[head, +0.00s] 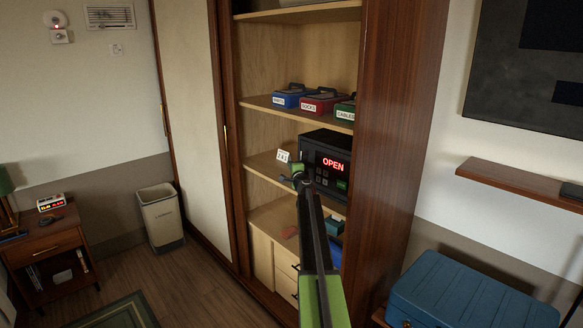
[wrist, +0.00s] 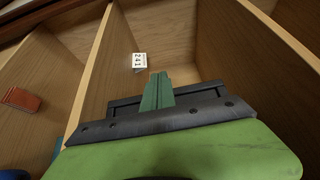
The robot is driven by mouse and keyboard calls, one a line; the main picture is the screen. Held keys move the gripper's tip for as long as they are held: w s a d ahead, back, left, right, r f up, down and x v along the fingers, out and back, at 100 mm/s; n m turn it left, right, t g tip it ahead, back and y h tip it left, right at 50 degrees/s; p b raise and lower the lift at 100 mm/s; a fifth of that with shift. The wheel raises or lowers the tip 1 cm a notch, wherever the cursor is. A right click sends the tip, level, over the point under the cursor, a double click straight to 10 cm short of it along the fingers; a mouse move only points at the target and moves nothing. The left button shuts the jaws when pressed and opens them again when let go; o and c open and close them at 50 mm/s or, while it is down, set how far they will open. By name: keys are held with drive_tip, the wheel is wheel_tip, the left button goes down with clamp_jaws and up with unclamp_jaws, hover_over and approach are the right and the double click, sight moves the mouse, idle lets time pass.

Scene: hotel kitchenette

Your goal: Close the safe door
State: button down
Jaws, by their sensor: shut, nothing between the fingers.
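The safe (head: 318,143) is a dark box on a middle shelf of the open wardrobe. Its front carries a lit red OPEN display and a keypad. I cannot tell how far its door stands from the body, as my arm covers part of the front. My gripper (head: 297,172) is at the left side of the safe front, its fingers together and empty. I cannot tell whether it touches the safe. In the wrist view my gripper's green fingers (wrist: 158,92) are shut and point into the shelf bay; the safe does not show there.
A white number card (head: 283,155) stands left of the safe; it also shows in the wrist view (wrist: 139,61). Labelled boxes (head: 322,103) sit on the shelf above. A wardrobe door panel (head: 196,130) is at left, a blue suitcase (head: 470,294) at lower right.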

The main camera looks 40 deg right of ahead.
drive_tip(key=a, duration=1.2)
drive_tip(key=shift+s+a, duration=0.2)
drive_tip(key=shift+a, duration=0.1)
